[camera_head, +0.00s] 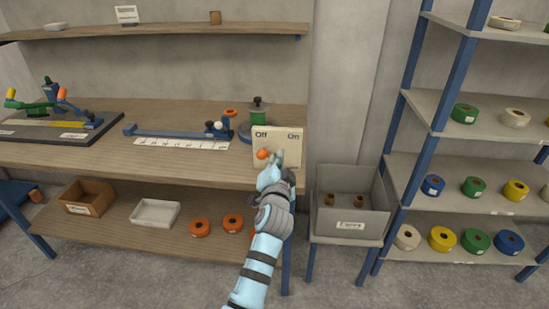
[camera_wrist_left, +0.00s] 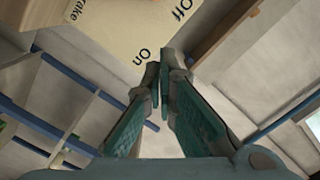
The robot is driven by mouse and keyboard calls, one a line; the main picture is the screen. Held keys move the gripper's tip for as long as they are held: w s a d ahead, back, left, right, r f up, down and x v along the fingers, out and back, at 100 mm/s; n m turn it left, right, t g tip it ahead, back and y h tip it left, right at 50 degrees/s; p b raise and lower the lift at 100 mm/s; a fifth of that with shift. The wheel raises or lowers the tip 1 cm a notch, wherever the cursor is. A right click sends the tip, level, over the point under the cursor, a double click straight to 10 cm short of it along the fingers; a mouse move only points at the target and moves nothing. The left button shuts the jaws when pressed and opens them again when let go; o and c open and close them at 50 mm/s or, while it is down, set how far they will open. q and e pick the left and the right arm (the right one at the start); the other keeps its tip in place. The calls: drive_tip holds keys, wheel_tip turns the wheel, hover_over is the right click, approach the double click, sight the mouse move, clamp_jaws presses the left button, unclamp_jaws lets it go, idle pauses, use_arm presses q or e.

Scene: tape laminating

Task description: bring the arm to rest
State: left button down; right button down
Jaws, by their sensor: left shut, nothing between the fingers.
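My left gripper (camera_head: 277,158) is in front of the cream switch panel (camera_head: 278,134) at the right end of the workbench. The panel is marked Off on the left and On on the right. An orange knob (camera_head: 263,154) sits low on the Off side, just left of the fingertips. In the left wrist view the gripper (camera_wrist_left: 160,82) is shut and empty, its tips close to the panel (camera_wrist_left: 120,32) near the word On. I cannot tell whether the fingers touch the panel. My right gripper is not in view.
A green tape roll on a stand (camera_head: 258,115) is behind the panel. A blue rail tool (camera_head: 175,133) lies on the workbench (camera_head: 130,163). A grey bin (camera_head: 350,222) stands to the right, beside a rack with tape rolls (camera_head: 474,187).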

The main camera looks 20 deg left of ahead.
use_arm(q)
drive_tip(key=shift+d, duration=0.1)
drive_tip(key=s+a+f+n+g+h, duration=0.1)
drive_tip(key=s+a+f+n+g, duration=0.25)
drive_tip(key=s+f, duration=0.8)
drive_tip(key=s+a+f+n+g+h, duration=0.1)
drive_tip(key=s+a+f+n+g, duration=0.15)
drive_tip(key=s+f+g, duration=0.8)
drive_tip(key=s+d+f+t+h, duration=0.1)
drive_tip(key=s+d+h, duration=0.2)
drive_tip(key=s, duration=1.7)
wheel_tip(320, 180, down, 18)
drive_tip(key=a+g, duration=0.1)
drive_tip(key=a, duration=0.1)
drive_tip(key=s+f+g, duration=0.1)
drive_tip(key=s+f, duration=1.2)
drive_tip(key=s, duration=0.2)
drive_tip(key=shift+a+f, duration=0.2)
drive_tip(key=shift+a, duration=0.25)
